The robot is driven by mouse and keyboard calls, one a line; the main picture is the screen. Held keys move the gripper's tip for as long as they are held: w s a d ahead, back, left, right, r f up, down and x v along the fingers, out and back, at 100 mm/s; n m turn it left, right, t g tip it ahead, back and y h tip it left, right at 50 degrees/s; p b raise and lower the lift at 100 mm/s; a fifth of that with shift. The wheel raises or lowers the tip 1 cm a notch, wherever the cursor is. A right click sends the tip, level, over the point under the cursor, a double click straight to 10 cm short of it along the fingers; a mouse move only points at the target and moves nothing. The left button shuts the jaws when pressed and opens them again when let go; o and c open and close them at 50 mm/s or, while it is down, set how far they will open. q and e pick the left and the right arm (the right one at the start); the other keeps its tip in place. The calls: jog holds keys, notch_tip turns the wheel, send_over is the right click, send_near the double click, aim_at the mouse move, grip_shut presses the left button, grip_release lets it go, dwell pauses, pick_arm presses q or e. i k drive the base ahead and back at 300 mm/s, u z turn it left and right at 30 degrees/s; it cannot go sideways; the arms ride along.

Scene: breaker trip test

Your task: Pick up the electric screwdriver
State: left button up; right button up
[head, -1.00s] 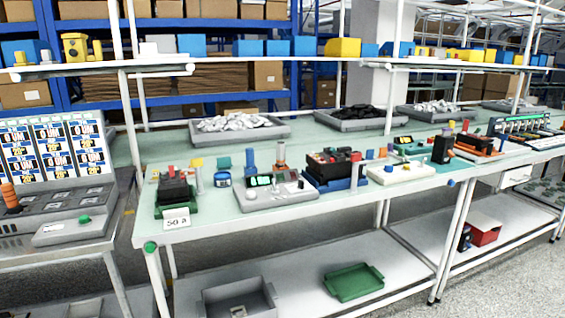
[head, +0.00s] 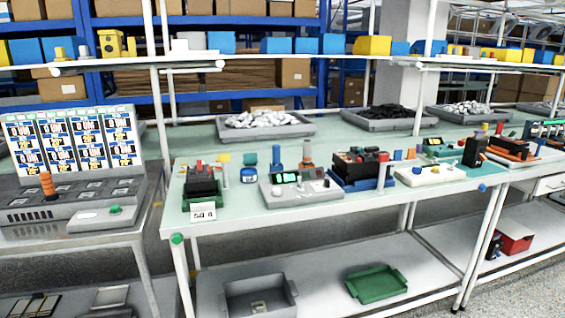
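I cannot surely tell which thing is the electric screwdriver. An upright tool with an orange-brown top (head: 308,150) stands behind a grey test unit (head: 300,190) on the middle bench. A blue upright piece (head: 277,154) stands to its left. An orange ribbed upright piece (head: 47,186) stands on the grey test console (head: 75,205) at the left. A black upright piece (head: 474,151) stands on the bench further right. Neither of my grippers is in view.
The bench (head: 240,212) also holds a breaker on a green base (head: 201,186) and one on a blue base (head: 361,168). Trays of parts (head: 266,130) stand at the back. A green tray (head: 376,282) and grey bin (head: 258,297) sit on the lower shelf.

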aim_at(306, 157)
jog(key=z, duration=0.05)
jog(key=k, duration=0.45)
jog(key=u, duration=1)
jog(key=i, duration=1.85)
jog(key=z, duration=3.5)
jog(key=i, duration=0.2)
jog(key=z, duration=0.2)
